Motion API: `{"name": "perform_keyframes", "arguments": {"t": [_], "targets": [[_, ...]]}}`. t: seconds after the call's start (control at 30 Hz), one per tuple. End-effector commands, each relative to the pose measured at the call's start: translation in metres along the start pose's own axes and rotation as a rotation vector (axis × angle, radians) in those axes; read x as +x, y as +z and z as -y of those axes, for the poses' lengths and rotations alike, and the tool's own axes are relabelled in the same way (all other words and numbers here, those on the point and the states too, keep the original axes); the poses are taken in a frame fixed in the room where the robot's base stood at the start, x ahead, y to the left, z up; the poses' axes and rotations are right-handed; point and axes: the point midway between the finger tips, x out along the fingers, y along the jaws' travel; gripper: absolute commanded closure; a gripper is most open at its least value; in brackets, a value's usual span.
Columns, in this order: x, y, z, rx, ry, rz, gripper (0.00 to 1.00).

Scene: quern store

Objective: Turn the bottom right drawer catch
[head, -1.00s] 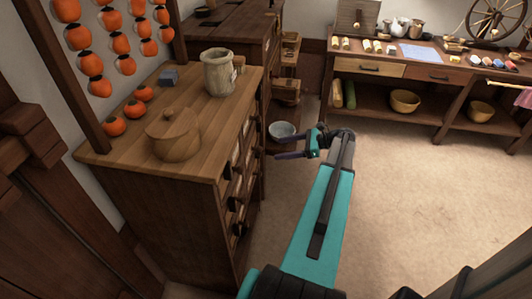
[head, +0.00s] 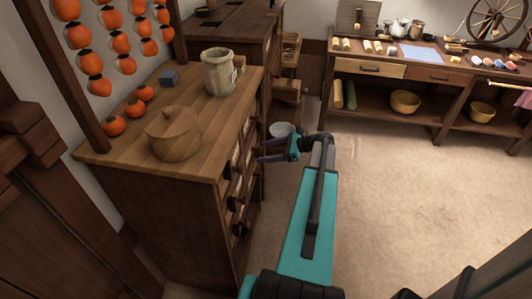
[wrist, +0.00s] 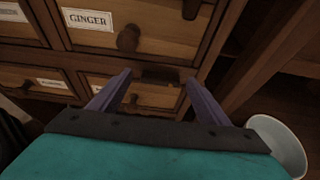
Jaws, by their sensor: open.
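The wooden drawer chest (head: 165,225) stands at left in the head view, its drawer fronts seen edge-on. In the wrist view, a dark bar-like catch (wrist: 160,77) lies level at the top of the bottom right drawer (wrist: 155,97). That drawer has a round dark knob (wrist: 133,98) and a partly hidden label. My gripper (wrist: 156,78) is open and empty, its two purple fingers on either side of the catch in the picture. I cannot tell whether they touch it. In the head view my gripper (head: 260,151) points left at the drawer fronts.
The drawer above is labelled GINGER (wrist: 88,20); another dark catch (wrist: 190,8) shows above at its right. A pale bowl (wrist: 278,145) is at lower right, also in the head view (head: 282,130). A lidded pot (head: 172,135) and jar (head: 217,72) stand on the chest. The floor at right is clear.

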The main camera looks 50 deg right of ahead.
Motion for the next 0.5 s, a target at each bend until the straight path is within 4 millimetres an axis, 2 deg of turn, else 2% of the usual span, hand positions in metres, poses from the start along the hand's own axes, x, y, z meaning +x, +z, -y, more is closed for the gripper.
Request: {"name": "perform_keyframes", "arguments": {"t": [0.03, 0.23, 0.27, 0.3, 0.5], "targets": [[-0.0002, 0.0000, 0.0000, 0.000, 0.000, 0.000, 0.35], [-0.0006, -0.0002, -0.0001, 0.000, 0.000, 0.000, 0.69], [-0.0007, -0.0002, -0.0002, 0.000, 0.000, 0.000, 0.71], [0.0020, 0.0016, -0.0089, 0.001, 0.001, 0.000, 0.71], [-0.0011, -0.0011, -0.0027, -0.010, 0.000, 0.000, 0.71]]}}
